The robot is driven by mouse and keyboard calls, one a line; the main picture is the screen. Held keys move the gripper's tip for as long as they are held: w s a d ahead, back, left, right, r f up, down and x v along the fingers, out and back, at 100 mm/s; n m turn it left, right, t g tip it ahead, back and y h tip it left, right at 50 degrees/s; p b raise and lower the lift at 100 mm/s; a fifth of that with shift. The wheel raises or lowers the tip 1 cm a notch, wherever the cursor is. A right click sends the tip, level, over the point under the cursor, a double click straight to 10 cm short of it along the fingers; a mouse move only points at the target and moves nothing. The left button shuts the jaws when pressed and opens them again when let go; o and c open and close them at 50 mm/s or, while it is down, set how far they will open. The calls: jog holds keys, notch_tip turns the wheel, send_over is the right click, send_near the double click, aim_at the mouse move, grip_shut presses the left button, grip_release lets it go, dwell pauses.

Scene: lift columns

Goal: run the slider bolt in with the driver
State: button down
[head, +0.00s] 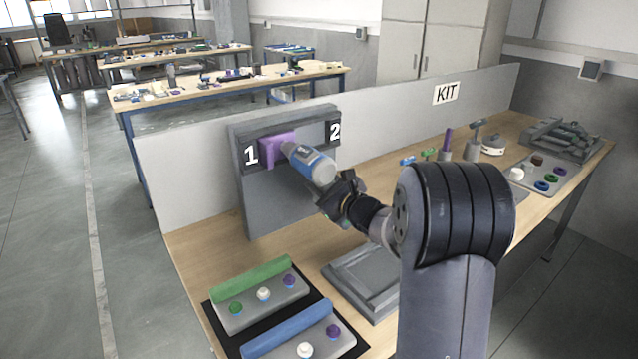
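A purple slider block (268,151) sits on the dark rail of an upright grey panel (277,205), close beside the number 1 and away from the number 2. My gripper (335,196) is shut on a driver (318,166) with a blue and grey body. The driver is roughly level, with its nose toward the slider's face. The nose appears to reach the slider, but I cannot tell whether it touches. The slider bolt is hidden behind the driver's nose and cannot be made out.
A green bar (250,279) and a blue bar (290,329) with coloured knobs lie at the front left. An empty grey tray (350,288) is below my arm. A KIT sign (446,93) marks the back wall. Holders with tools and a parts tray (528,192) stand at right.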

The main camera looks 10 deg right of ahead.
jog(key=shift+b+v, duration=0.6)
jog(key=shift+v, duration=1.4)
jog(key=shift+r, duration=0.1)
jog(key=b+v, duration=0.1)
jog(key=v, duration=0.3)
jog(key=shift+d, duration=0.1)
